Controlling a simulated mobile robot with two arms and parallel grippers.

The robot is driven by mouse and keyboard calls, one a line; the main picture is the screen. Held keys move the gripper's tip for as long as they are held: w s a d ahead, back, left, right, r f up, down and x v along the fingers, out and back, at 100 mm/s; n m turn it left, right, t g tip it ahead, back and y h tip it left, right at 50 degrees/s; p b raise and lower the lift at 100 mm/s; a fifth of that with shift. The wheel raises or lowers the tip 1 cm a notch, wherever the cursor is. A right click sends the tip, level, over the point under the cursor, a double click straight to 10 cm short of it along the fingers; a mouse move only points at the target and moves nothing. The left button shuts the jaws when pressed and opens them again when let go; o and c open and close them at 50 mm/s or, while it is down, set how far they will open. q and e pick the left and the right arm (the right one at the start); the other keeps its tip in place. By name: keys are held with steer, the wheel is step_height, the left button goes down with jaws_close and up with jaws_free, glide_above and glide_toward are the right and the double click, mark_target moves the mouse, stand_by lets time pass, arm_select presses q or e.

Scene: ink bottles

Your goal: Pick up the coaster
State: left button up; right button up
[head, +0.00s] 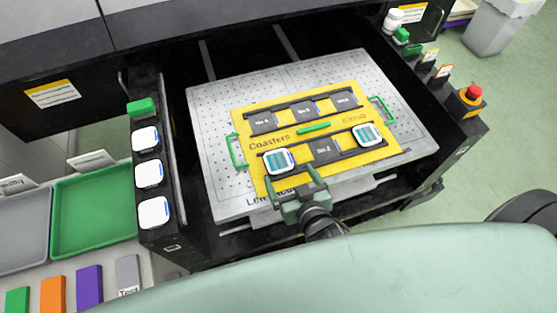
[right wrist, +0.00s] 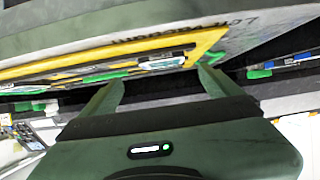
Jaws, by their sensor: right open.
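Two white square coasters with teal striped tops lie on the yellow board (head: 240,125) marked "Coasters". One coaster (head: 279,161) is in the front left slot and the other (head: 368,135) in the front right slot. My right gripper (head: 291,175) is open, just in front of the front left coaster, with its fingers spread and nothing between them that I can make out. In the right wrist view, a coaster (right wrist: 165,63) shows beyond the open fingers. Contact with it cannot be told. My left gripper is not in view.
The yellow board lies on a perforated grey plate (head: 215,185) in a black frame. It has green handles (head: 236,151) at its sides and dark label slots. White square items (head: 149,173) line the left rail. A red emergency button (head: 472,92) stands at right. A green tray (head: 92,205) is at left.

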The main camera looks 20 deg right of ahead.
mark_target(278, 162)
steer(key=x, duration=0.1)
steer(key=p+x, duration=0.1)
steer(key=x, duration=0.3)
steer(key=shift+w+a+p, duration=0.25)
steer(key=shift+a+p, duration=0.05)
steer(key=shift+p, duration=0.1)
steer(key=shift+w+f, duration=0.35)
steer(key=shift+c, duration=0.3)
steer(key=c, duration=1.6)
